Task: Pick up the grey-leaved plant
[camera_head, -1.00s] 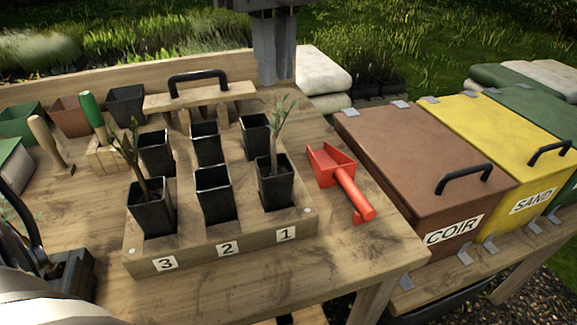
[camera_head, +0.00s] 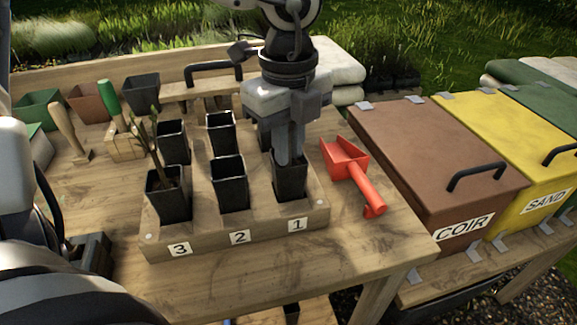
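The wooden rack (camera_head: 205,243) holds several black square pots in two rows, with front places labelled 3, 2 and 1. My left gripper (camera_head: 289,160) comes down from above at the front pot (camera_head: 290,186) over label 1. Its fingertips are at the pot's mouth. The plant in that pot, thin-stemmed with pale grey-green leaves in the earlier frame, is now hidden behind the gripper. Whether the fingers are closed on its stem cannot be seen. A darker green plant (camera_head: 155,150) stands in the front pot (camera_head: 169,202) over label 3. My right gripper is not in view.
A red scoop (camera_head: 352,172) lies right of the rack. A brown COIR bin (camera_head: 430,150) and yellow SAND bin (camera_head: 510,140) stand further right. A black-handled wooden piece (camera_head: 213,72) and hand tools (camera_head: 68,135) are behind and left. Bare table lies before the rack.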

